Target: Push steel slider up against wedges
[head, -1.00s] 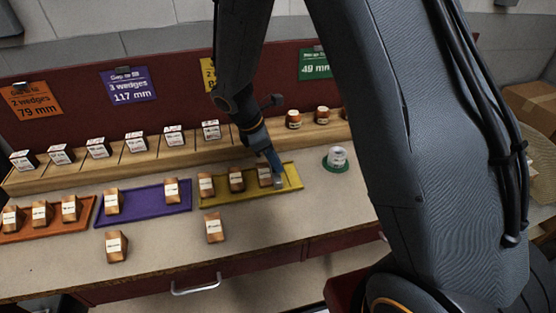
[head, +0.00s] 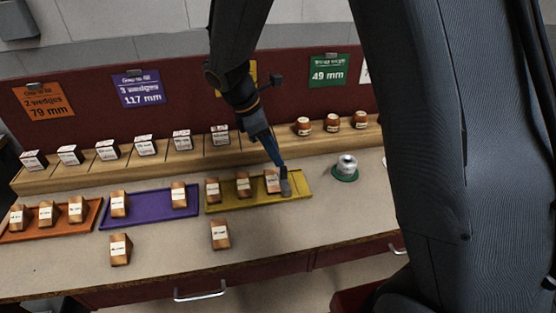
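The small grey steel slider (head: 286,188) is on the yellow tray (head: 301,184), near its right end. Three wooden wedges with white labels stand on the same tray: a left one (head: 213,191), a middle one (head: 243,185) and a right one (head: 271,182). The slider is just right of the right wedge; I cannot tell whether they touch. My gripper (head: 280,164) points down with its blue fingers at the top of the slider. The fingers look like one narrow shape, so their opening is hidden.
An orange tray (head: 20,236) and a purple tray (head: 150,206) with wedges lie to the left. Loose wedges stand in front (head: 120,250) (head: 220,236). A metal weight on a green disc (head: 346,167) stands to the right. A wooden shelf (head: 110,171) runs behind.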

